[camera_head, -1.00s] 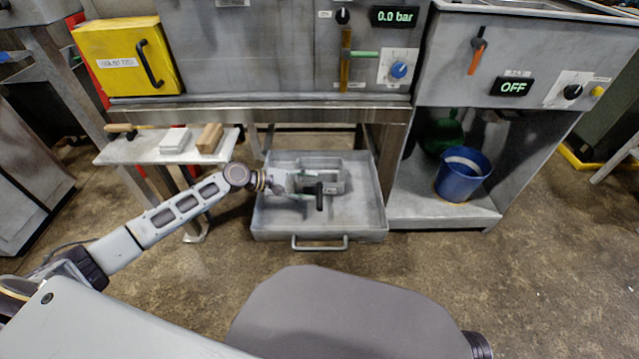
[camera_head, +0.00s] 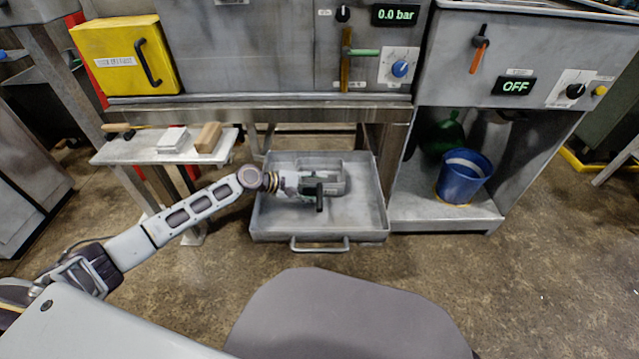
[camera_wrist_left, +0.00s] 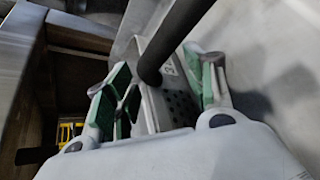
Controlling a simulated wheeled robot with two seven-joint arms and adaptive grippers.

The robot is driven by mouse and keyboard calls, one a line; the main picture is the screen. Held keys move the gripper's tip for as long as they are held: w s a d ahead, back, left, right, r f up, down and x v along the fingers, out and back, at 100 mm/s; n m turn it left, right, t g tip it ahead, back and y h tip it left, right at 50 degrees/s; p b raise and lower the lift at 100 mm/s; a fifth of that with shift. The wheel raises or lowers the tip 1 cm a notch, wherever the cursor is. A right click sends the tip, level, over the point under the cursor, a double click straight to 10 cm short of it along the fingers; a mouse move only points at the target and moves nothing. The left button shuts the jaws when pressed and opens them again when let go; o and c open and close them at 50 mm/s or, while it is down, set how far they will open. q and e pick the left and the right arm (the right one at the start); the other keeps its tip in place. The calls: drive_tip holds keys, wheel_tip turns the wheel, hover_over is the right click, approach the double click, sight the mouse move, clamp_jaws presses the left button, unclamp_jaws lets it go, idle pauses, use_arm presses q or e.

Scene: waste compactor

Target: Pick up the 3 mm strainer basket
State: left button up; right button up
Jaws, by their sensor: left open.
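The strainer basket (camera_head: 333,184) is a small grey metal box with a black upright handle (camera_head: 319,197). It sits in the grey drip tray (camera_head: 362,222) under the machine. In the left wrist view the basket's perforated wall (camera_wrist_left: 180,105) carries a tag of which a "3" seems to show, and the black handle (camera_wrist_left: 172,40) crosses above it. My left gripper (camera_head: 312,186) is at the basket's left end. In the left wrist view its green-padded fingers (camera_wrist_left: 165,92) are open, one on each side of the basket wall and handle. Whether the pads touch is unclear. My right gripper is not in view.
The tray's walls and front handle (camera_head: 319,245) surround the basket, and the bench edge (camera_head: 240,112) overhangs behind. A small shelf (camera_head: 150,152) with blocks stands left. A blue bucket (camera_head: 463,178) stands on the right shelf. The floor in front is clear.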

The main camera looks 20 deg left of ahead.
use_arm(q)
clamp_jaws()
drive_tip(key=shift+r, duration=0.15)
